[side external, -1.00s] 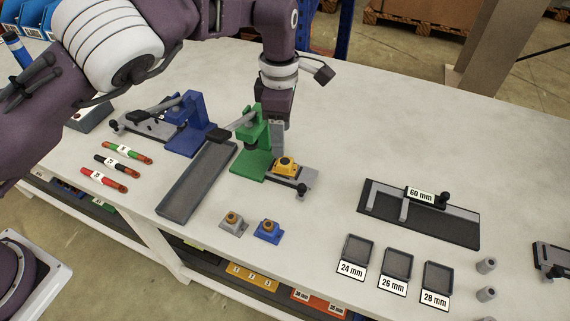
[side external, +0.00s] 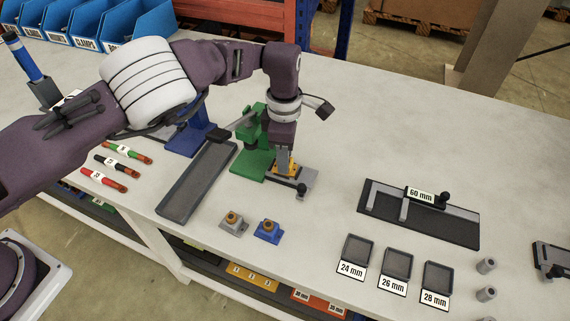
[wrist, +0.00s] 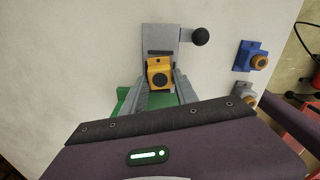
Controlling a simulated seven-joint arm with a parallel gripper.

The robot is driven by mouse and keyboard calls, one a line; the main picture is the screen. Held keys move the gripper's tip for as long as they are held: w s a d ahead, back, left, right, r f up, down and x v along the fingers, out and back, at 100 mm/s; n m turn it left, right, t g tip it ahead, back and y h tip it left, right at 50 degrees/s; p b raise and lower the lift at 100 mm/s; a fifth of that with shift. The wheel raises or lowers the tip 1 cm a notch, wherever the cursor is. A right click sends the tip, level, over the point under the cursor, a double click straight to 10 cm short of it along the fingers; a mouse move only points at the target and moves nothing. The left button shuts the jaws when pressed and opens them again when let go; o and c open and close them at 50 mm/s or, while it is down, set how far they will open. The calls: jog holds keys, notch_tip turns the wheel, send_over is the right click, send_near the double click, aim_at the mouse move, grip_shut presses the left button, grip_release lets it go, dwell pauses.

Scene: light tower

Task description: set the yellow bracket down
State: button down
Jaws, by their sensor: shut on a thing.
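The yellow bracket (side external: 291,168) sits on the grey plate of the green press fixture (side external: 249,163), low under my gripper (side external: 284,170). My fingers and wrist partly hide the bracket in the side view. I cannot tell whether the bracket bears fully on the plate.
A grey bracket (side external: 233,223) and a blue bracket (side external: 268,231) stand in front of the fixture. A long dark tray (side external: 196,185) lies to the left, with a blue press (side external: 192,135) behind it. Three labelled trays (side external: 397,265) and a 60 mm gauge (side external: 420,213) are at right.

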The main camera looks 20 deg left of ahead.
notch_tip(320, 180, up, 22)
jog(key=f, duration=0.1)
jog(key=s+a+r+m, duration=0.1)
jog(key=a+r+m, duration=0.1)
jog(key=a+m, duration=0.8)
jog(key=s+a+f+m, duration=0.2)
jog(key=s+a+m, duration=0.65)
jog(key=m, duration=0.25)
jog(key=f, duration=2.2)
jog(key=shift+w+f, duration=0.2)
jog(key=shift+w, duration=0.15)
jog(key=shift+f, duration=0.1)
jog(key=c, duration=1)
grip_release()
